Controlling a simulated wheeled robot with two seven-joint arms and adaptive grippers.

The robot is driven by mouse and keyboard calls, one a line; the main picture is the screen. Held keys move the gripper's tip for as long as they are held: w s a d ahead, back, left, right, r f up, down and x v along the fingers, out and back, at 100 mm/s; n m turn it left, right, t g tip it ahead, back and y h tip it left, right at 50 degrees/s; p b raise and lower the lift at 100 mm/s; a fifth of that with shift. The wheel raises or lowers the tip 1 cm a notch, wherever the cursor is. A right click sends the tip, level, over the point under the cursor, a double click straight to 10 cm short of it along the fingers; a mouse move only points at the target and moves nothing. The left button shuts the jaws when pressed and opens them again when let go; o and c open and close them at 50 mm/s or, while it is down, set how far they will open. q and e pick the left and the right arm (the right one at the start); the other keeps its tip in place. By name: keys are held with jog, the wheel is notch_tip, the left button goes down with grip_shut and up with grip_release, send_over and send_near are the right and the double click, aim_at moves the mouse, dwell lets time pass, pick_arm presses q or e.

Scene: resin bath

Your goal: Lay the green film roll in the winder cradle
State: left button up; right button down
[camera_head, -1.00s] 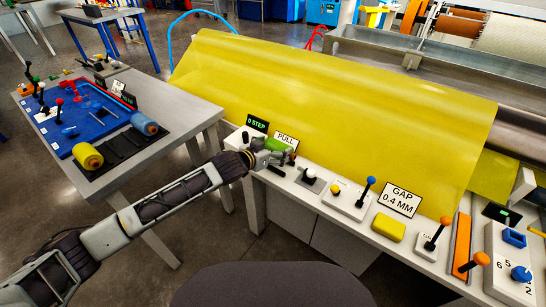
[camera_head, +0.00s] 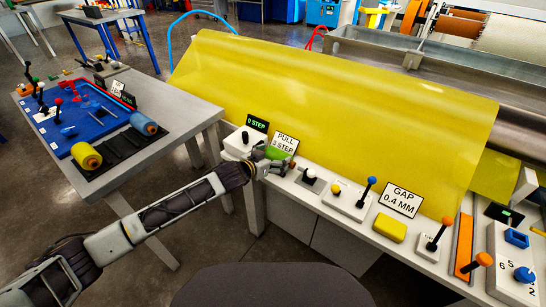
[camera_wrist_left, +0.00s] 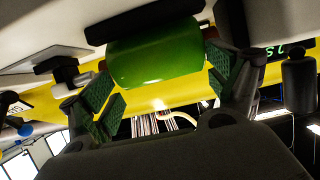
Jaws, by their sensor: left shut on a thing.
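The green film roll (camera_head: 279,152) is at the left end of the grey machine bench, in front of the PULL sign (camera_head: 284,144). My left gripper (camera_head: 273,158) is shut on it. In the left wrist view the roll (camera_wrist_left: 155,52) lies crosswise between the green finger pads, with a dark bar (camera_wrist_left: 140,21) right at its edge. This bar may be part of the winder cradle, but the cradle is mostly hidden by the roll and gripper. I cannot tell whether the roll touches it. My right gripper is not in view.
A step display (camera_head: 257,123) stands left of the sign. A white-knobbed lever (camera_head: 310,175) and other controls line the bench to the right. A large yellow film sheet (camera_head: 330,110) rises behind. Yellow (camera_head: 86,156) and blue (camera_head: 144,123) rolls lie on the left table.

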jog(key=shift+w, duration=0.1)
pick_arm(q)
jog(key=o, duration=1)
jog(key=shift+r, duration=0.3)
jog(key=shift+s+a+r, duration=0.2)
jog(key=shift+s+a, duration=0.2)
jog(key=shift+s, duration=0.15)
jog(key=p+v, duration=0.1)
jog(key=v, duration=0.9)
jog(key=shift+s+a+p, duration=0.15)
jog(key=shift+s+p, duration=0.1)
jog(key=shift+p, duration=0.1)
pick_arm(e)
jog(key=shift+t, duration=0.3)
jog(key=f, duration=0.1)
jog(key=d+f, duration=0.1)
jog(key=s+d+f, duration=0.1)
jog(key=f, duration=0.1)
